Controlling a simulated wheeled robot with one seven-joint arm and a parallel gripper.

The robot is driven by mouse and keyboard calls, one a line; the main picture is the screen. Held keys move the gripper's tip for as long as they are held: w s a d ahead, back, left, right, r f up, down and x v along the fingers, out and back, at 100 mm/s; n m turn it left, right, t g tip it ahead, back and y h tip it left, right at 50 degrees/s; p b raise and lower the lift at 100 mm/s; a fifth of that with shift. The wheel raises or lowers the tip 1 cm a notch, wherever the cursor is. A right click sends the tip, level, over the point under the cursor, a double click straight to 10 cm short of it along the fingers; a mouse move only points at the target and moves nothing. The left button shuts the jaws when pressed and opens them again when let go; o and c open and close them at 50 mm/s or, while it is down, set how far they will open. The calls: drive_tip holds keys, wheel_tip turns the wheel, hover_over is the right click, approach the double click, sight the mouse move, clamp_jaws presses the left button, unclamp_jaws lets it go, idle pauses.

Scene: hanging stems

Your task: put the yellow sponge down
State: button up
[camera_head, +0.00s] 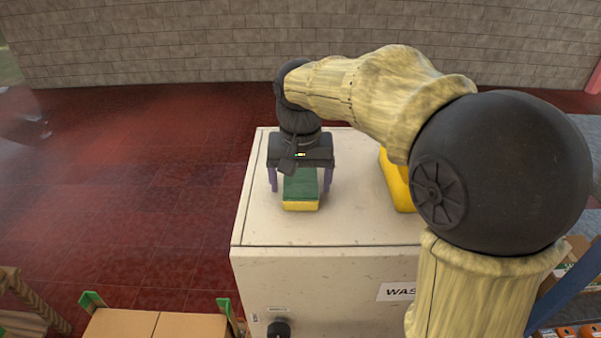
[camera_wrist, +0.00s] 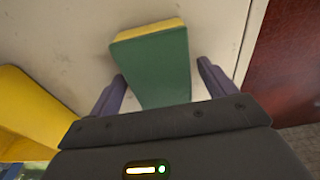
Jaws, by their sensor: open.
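The yellow sponge (camera_head: 300,205) has a green top and lies on the pale top of a cabinet (camera_head: 365,222). In the wrist view the sponge (camera_wrist: 155,60) shows its green face and a yellow edge. My gripper (camera_head: 300,186) is above and around the sponge, its purple fingers apart on either side of it. In the wrist view there are gaps between both fingers of my gripper (camera_wrist: 158,85) and the sponge. The sponge's near end is hidden under the gripper body in the wrist view.
A yellow object (camera_head: 397,182) stands on the cabinet top to the right, partly hidden by my arm; it also shows at the left in the wrist view (camera_wrist: 30,115). Cardboard boxes (camera_head: 150,323) are at the lower left. The cabinet top's front strip is clear.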

wheel_tip(320, 180, up, 12)
drive_tip(key=s, duration=0.1)
drive_tip(key=shift+s+b, duration=0.2)
drive_tip(key=shift+b, duration=0.2)
drive_tip(key=shift+r, duration=0.15)
idle(0.3)
wheel_tip(320, 180, up, 10)
drive_tip(key=p, duration=1)
hover_over(301, 184)
drive_tip(key=shift+s+a, duration=0.1)
drive_tip(key=shift+s, duration=0.05)
